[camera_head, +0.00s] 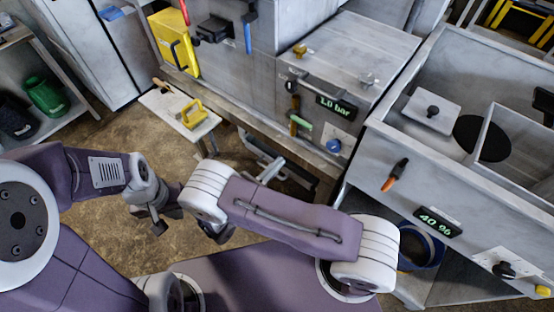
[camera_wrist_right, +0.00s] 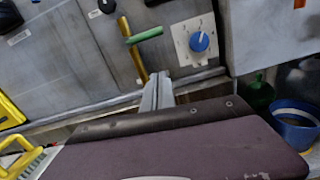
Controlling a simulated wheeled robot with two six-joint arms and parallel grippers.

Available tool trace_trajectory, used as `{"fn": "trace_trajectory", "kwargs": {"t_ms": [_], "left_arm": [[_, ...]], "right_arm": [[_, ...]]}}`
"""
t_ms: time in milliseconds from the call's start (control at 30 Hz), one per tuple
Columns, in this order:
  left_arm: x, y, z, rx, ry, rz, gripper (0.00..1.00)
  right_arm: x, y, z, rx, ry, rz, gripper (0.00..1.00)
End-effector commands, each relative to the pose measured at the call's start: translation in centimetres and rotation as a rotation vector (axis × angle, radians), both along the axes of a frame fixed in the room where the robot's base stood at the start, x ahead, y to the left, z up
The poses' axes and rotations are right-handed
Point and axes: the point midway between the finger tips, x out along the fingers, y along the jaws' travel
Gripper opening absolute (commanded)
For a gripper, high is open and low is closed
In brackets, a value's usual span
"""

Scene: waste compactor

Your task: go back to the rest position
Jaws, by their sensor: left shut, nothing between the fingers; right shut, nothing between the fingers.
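My left gripper (camera_head: 158,225) is small and dark in the head view. It hangs over the brown floor, left of the middle, shut and empty. My right arm crosses the lower middle of the head view, and its bent purple link covers much of what lies below it. In the right wrist view the grey fingers of my right gripper (camera_wrist_right: 160,78) are together, with nothing between them. They show in front of the grey machine's lower edge, below a green-handled lever (camera_wrist_right: 146,35) and a blue knob (camera_wrist_right: 200,41).
A small bench (camera_head: 160,102) with a yellow-handled tool (camera_head: 192,113) stands left of the compactor (camera_head: 365,45). A blue bucket (camera_head: 428,250) sits under the right-hand counter. A shelf with a green container (camera_head: 45,95) is at the far left. Open floor lies around my left gripper.

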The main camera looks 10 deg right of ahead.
Motion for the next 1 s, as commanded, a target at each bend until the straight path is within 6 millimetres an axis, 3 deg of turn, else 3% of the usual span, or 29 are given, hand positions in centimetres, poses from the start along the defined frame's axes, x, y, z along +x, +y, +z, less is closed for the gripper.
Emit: {"fn": "trace_trajectory", "kwargs": {"t_ms": [267,367,467,533,600,700,833,1000], "left_arm": [[0.0,0.0,0.0,0.0,0.0,0.0,0.0],[0.0,0.0,0.3,0.0,0.0,0.0,0.0],[0.0,0.0,0.7,0.0,0.0,0.0,0.0],[0.0,0.0,0.9,0.0,0.0,0.0,0.0],[0.0,0.0,1.1,0.0,0.0,0.0,0.0],[0.0,0.0,1.4,0.0,0.0,0.0,0.0],[0.0,0.0,1.7,0.0,0.0,0.0,0.0],[0.0,0.0,1.8,0.0,0.0,0.0,0.0]], "right_arm": [[0.0,-0.3,0.1,0.01,0.003,-0.016,0.0],[-1.1,-3.4,0.9,0.117,0.025,-0.175,0.0],[-5.0,-8.4,1.6,0.384,0.042,-0.518,0.0],[-8.8,-10.1,1.7,0.636,0.009,-0.784,0.0],[-11.7,-9.9,1.8,0.901,-0.075,-1.019,0.0],[-13.3,-8.1,2.5,1.268,-0.275,-1.282,0.0],[-12.0,-6.7,4.3,1.624,-0.582,-1.464,0.0],[-10.3,-6.8,6.0,1.819,-0.816,-1.526,0.0]]}}
